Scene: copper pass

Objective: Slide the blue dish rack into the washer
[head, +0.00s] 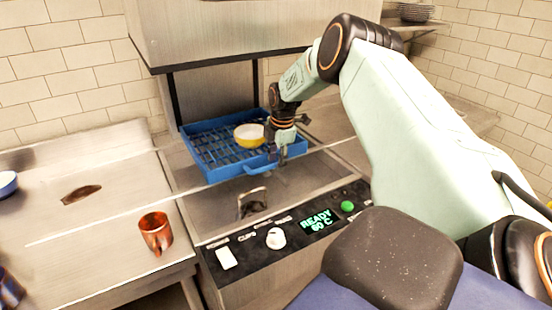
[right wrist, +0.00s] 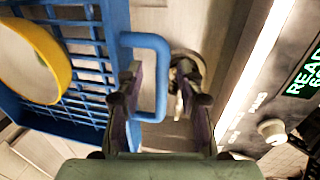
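The blue dish rack (head: 203,160) sits in the washer opening under the raised steel hood (head: 225,35), its front part over the steel ledge. A yellow bowl with a white inside (head: 249,136) stands in it. My right gripper (head: 283,158) is at the rack's front right, by the loop handle (head: 262,168). In the right wrist view, its fingers (right wrist: 160,70) are apart. The handle's outer bar (right wrist: 163,78) lies between them, one finger overlapping the loop; I see no clear grip. The bowl (right wrist: 52,50) shows at left there. My left gripper is out of view.
The washer's front panel (head: 241,252) carries a "READY 60 C" display, a knob and a green button. A metal latch-like piece (head: 252,202) stands on the ledge before the rack. A copper mug (head: 156,233) stands on the left counter (head: 100,255). Stacked plates (head: 416,12) sit at back right.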

